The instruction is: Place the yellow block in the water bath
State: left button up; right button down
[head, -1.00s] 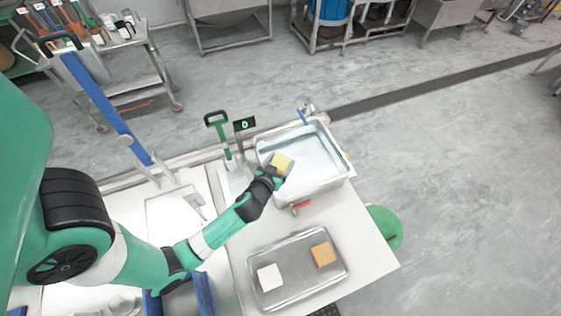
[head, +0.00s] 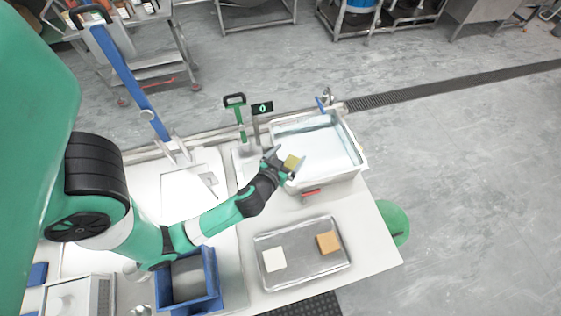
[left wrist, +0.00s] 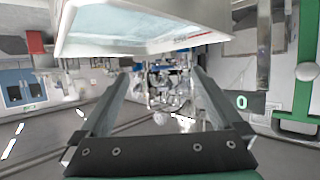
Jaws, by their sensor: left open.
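My left gripper (head: 284,164) is open above that corner. In the left wrist view the gap between its fingers (left wrist: 160,75) is empty and no block shows. My right gripper is not in view.
A metal tray (head: 307,272) with a white block (head: 274,259) and an orange-brown block (head: 328,242) lies in front of the bath. A green-handled tool (head: 240,120) and small black display (head: 262,108) stand left of the bath. A blue bin (head: 213,296) is nearer.

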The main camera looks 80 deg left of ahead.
pick_arm(q)
jog(key=p+v, duration=0.2)
jog(key=v, duration=0.5)
jog(key=shift+p, duration=0.4)
jog(key=shift+s, duration=0.15)
